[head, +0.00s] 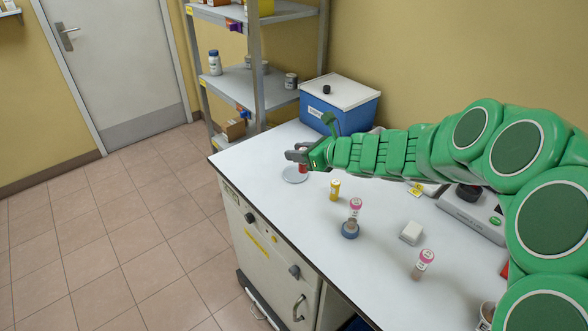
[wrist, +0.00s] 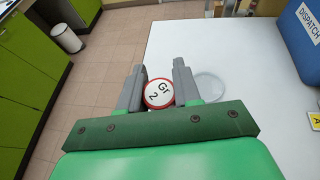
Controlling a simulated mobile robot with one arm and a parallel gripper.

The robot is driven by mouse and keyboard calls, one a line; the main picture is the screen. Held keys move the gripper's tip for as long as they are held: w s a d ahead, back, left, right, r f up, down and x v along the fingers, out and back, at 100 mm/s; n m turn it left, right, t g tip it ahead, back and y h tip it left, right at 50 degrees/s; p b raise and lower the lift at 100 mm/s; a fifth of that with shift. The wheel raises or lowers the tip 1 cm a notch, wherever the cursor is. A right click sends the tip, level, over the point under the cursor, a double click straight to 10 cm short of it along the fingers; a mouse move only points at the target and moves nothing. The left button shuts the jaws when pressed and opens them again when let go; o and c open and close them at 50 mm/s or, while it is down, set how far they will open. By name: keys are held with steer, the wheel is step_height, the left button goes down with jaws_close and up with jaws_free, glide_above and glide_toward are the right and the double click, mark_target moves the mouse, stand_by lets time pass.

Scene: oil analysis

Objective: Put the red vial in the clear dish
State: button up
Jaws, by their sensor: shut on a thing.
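The red vial (head: 303,168) is between the fingers of my gripper (head: 297,155), which is shut on it. In the wrist view its round cap, white with a red rim and dark lettering (wrist: 158,93), shows between the two grey fingers of my gripper (wrist: 159,88). The clear dish (head: 294,175) lies on the white bench near its far left edge. In the head view the vial appears just above the dish's right part. In the wrist view the dish (wrist: 212,88) shows to the right of the right finger, partly hidden by it.
A blue box labelled DISPATCH (wrist: 305,35) stands at the back. The bench front left is clear.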

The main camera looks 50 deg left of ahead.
steer(key=w+a+f, duration=0.2)
steer(key=a+f, duration=0.1)
steer(key=w+a+f, duration=0.2)
steer(key=a+f, duration=0.1)
steer(key=a, duration=0.1)
steer(key=w+a+f, duration=0.2)
steer(key=a+f, duration=0.1)
steer(key=a, duration=0.1)
steer(key=shift+w, duration=0.4)
steer(key=shift+w+a+f, duration=0.15)
steer(key=shift+a+f, duration=0.2)
steer(key=shift+f, duration=1.6)
steer(key=shift+f, duration=0.1)
steer(key=o, duration=1)
